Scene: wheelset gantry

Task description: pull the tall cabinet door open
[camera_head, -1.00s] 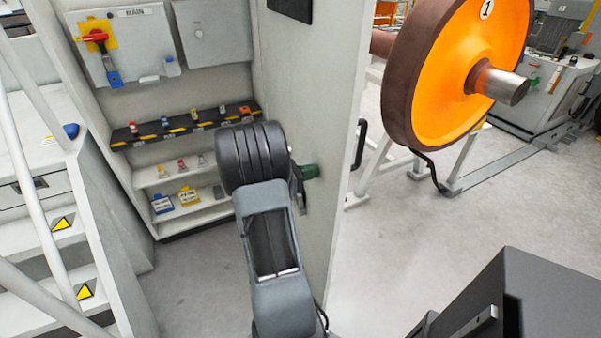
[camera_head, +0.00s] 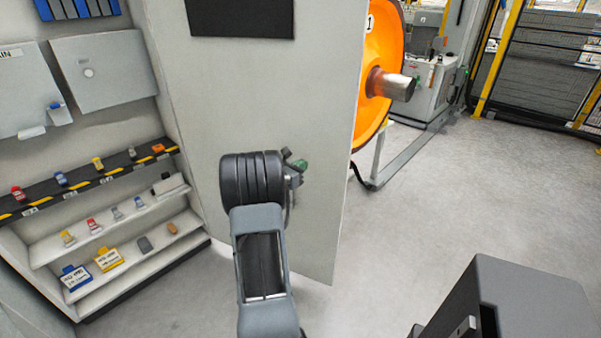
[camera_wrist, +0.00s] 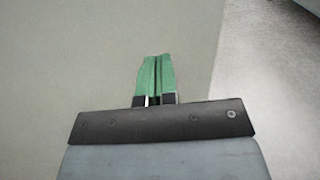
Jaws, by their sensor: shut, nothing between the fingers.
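The tall cabinet door (camera_head: 235,100) is a light grey panel that stands swung open, with the cabinet's shelves showing to its left. Its inner face is towards me. My gripper (camera_head: 300,165) has green fingers and is in front of that face, towards the door's free edge. In the wrist view the green fingers (camera_wrist: 155,75) are pressed together with nothing between them, and the door panel (camera_wrist: 70,60) fills the left and middle. I cannot tell whether the fingertips touch the panel. The door handle is not visible now.
The cabinet's lower shelves (camera_head: 120,238) hold tagged padlocks and small items. An orange wheel (camera_head: 378,75) with a steel axle end stands behind the door's free edge. The grey floor (camera_head: 440,200) to the right is clear. A dark box (camera_head: 530,305) is at lower right.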

